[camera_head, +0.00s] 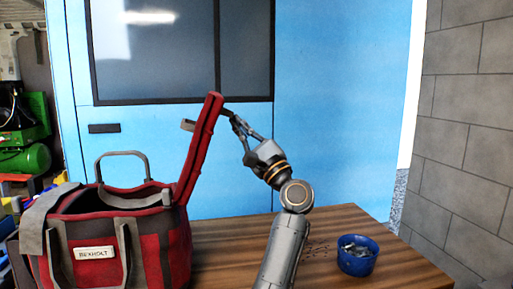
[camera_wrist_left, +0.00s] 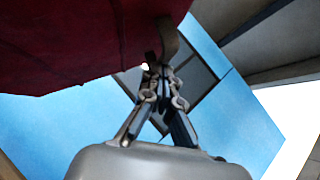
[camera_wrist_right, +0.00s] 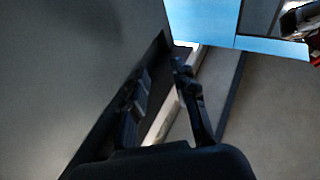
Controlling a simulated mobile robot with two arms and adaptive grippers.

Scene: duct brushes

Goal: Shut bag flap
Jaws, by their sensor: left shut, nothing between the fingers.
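The red and grey bag (camera_head: 150,245) stands on the wooden table at the left, its top open. Its red flap (camera_head: 200,150) stands up steeply from the bag's right side, leaning slightly right, with a small grey tab near its top. My left gripper (camera_head: 232,118) is shut and empty, just right of the flap's upper end. In the left wrist view the flap (camera_wrist_left: 80,40) fills the upper left, and a tab (camera_wrist_left: 167,40) hangs close to the fingertips (camera_wrist_left: 156,68); I cannot tell whether they touch. My right gripper (camera_wrist_right: 160,70) shows only in its wrist view, fingers apart and empty.
A blue bowl (camera_head: 357,262) with small pieces in it stands at the table's right, dark bits scattered beside it. The wooden table (camera_head: 225,250) is bare between bag and my arm. A blue panel (camera_head: 330,120) with a dark window rises behind.

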